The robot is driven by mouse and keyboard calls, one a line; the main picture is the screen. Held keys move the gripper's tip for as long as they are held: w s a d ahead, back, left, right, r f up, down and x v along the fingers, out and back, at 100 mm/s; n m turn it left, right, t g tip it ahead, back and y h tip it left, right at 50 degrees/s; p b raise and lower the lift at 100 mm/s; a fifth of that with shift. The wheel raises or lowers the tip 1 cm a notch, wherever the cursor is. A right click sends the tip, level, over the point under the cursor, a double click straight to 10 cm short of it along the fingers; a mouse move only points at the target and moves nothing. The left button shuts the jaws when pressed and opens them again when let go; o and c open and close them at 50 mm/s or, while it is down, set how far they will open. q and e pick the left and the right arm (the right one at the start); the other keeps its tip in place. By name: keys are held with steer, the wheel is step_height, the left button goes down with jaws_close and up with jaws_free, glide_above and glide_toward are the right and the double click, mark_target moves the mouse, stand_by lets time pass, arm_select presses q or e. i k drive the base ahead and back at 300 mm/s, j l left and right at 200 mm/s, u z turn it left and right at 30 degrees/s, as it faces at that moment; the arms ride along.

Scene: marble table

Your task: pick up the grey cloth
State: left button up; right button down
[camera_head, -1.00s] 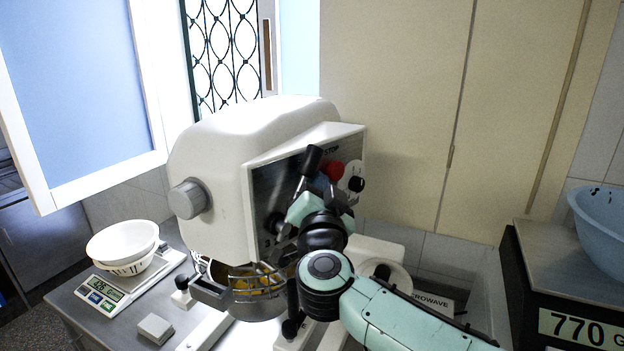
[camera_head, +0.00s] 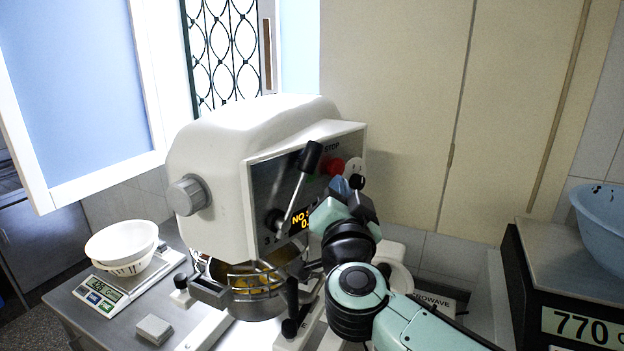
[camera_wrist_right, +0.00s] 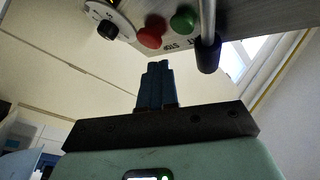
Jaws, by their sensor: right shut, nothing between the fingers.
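No spread-out grey cloth can be made out. A small pale-grey square item (camera_head: 154,329) lies on the metal table (camera_head: 110,330) at the lower left in the head view; I cannot tell whether it is a folded cloth. My right gripper (camera_head: 341,184) is shut and empty, raised in front of the mixer's control panel, well to the right of and above that square. Its blue-grey fingers (camera_wrist_right: 156,86) are together in the right wrist view, below the red and green buttons. My left gripper is not in view.
The white mixer (camera_head: 245,130) stands in the middle, with a lever (camera_head: 299,192), a red stop button (camera_head: 336,166) and a wire-guarded bowl (camera_head: 250,290). White bowls (camera_head: 122,240) sit on a scale (camera_head: 101,289) at left. A blue bowl (camera_head: 600,225) is at right.

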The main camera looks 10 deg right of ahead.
mark_target(153, 329)
steer(key=k+j, duration=0.1)
steer(key=k, duration=0.4)
steer(key=k+j, duration=0.1)
steer(key=k, duration=0.4)
